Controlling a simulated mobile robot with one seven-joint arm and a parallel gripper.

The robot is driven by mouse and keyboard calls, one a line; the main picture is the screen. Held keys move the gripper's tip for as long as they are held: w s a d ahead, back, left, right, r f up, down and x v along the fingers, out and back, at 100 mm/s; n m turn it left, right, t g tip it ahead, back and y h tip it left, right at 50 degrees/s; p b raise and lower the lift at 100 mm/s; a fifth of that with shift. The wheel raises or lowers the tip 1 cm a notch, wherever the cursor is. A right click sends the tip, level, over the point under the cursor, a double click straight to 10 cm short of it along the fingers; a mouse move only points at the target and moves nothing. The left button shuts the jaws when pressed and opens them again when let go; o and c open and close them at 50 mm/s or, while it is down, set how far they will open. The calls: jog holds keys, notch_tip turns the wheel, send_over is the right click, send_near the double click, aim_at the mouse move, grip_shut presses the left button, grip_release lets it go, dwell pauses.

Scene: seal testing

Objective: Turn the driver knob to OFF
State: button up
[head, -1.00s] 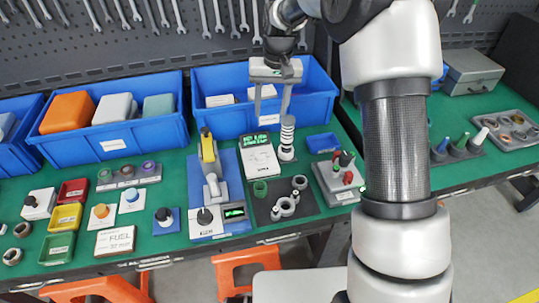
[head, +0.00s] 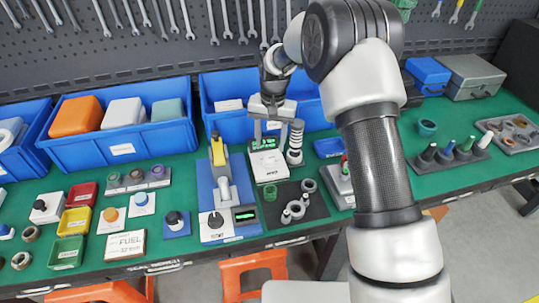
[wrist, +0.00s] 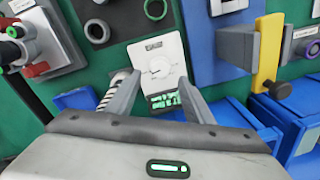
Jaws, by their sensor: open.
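A white box (head: 268,163) with a round white dial and a green-lit display stands on the green bench, behind a dark mat. In the wrist view its dial knob (wrist: 158,68) lies between and just beyond my fingertips. I cannot read a driver label on it. My gripper (head: 271,138) is open and empty above the back of this box, pointing down. Its fingers also show in the wrist view (wrist: 158,80), apart from the knob. A second device, on a blue board, has a black knob (head: 215,220) and a small green display (head: 245,214).
A ribbed grey post (head: 295,143) stands close to the box's right side. The yellow-and-grey device (head: 219,158) stands to its left. A blue bin (head: 225,123) is right behind. The dark mat (head: 316,204) in front holds several grey rings.

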aim_at(269, 158)
notch_tip(269, 158, down, 6)
jog(key=shift+a+f, duration=0.1)
jog(key=shift+a, duration=0.05)
jog(key=shift+c, duration=0.5)
jog(key=c, duration=1)
jog(key=shift+o, duration=0.2)
